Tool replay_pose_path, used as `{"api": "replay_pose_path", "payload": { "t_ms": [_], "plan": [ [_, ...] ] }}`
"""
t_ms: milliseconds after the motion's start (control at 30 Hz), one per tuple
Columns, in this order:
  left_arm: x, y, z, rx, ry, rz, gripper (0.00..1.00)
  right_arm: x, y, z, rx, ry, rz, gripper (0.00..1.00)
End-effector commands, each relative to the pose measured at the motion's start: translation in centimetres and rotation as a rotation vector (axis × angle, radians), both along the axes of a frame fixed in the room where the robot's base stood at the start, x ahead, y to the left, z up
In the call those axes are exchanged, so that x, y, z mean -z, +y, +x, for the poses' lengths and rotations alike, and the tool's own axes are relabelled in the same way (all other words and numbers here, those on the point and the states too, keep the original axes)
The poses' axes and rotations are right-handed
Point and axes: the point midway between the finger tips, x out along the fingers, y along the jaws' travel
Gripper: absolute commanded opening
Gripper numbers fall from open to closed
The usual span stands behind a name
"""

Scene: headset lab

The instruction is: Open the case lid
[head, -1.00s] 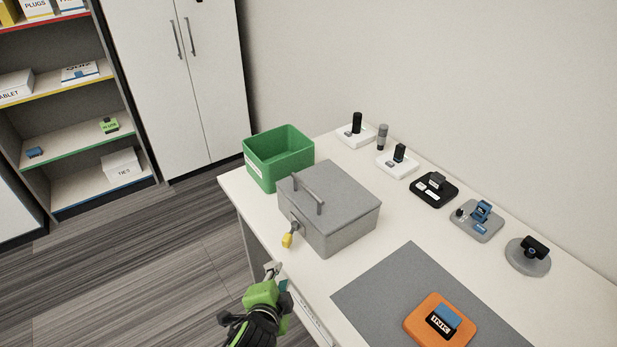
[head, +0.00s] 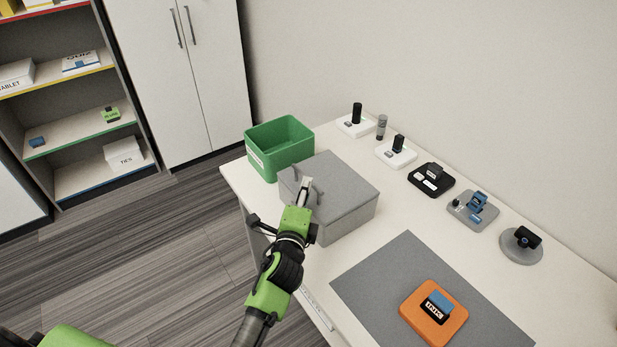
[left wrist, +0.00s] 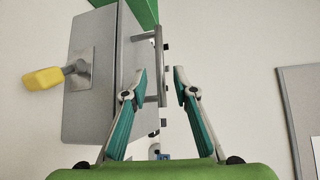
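The grey case (head: 345,215) stands on the white table with its lid (head: 345,180) closed. A grey bar handle (head: 318,197) rises from the lid, partly hidden by my gripper; it also shows in the left wrist view (left wrist: 158,50). My left gripper (head: 306,182) is over the lid at the handle. My right gripper is not in view.
A green open bin (head: 280,147) stands close behind the case at the left. A grey mat (head: 365,280) with an orange INK block (head: 433,315) lies in front at the right. Several small devices on stands, such as a black one (head: 431,180), line the wall side.

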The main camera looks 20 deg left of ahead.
Motion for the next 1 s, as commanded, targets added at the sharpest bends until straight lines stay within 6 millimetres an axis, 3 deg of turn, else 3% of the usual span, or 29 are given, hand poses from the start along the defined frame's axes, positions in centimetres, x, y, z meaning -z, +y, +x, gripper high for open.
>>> {"api": "replay_pose_path", "payload": {
  "t_ms": [100,300,767,800,900,1000],
  "plan": [
    [0.2,0.3,2.1,-0.001,0.0,-0.001,0.26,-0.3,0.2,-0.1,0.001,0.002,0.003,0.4],
    [0.6,0.6,4.5,-0.001,0.0,-0.001,0.26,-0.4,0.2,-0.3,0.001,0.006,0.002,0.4],
    [0.8,0.7,5.5,0.0,0.001,-0.002,0.26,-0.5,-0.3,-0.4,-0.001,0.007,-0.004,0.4],
    [0.8,0.7,5.5,0.0,0.001,-0.002,0.24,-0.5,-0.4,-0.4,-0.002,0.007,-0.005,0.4],
    [0.8,0.7,5.5,0.0,0.001,-0.002,0.0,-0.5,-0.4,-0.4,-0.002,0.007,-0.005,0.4],
    [0.8,0.7,5.5,0.0,0.001,-0.002,0.0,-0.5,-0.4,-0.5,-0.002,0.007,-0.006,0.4]
  ]
}}
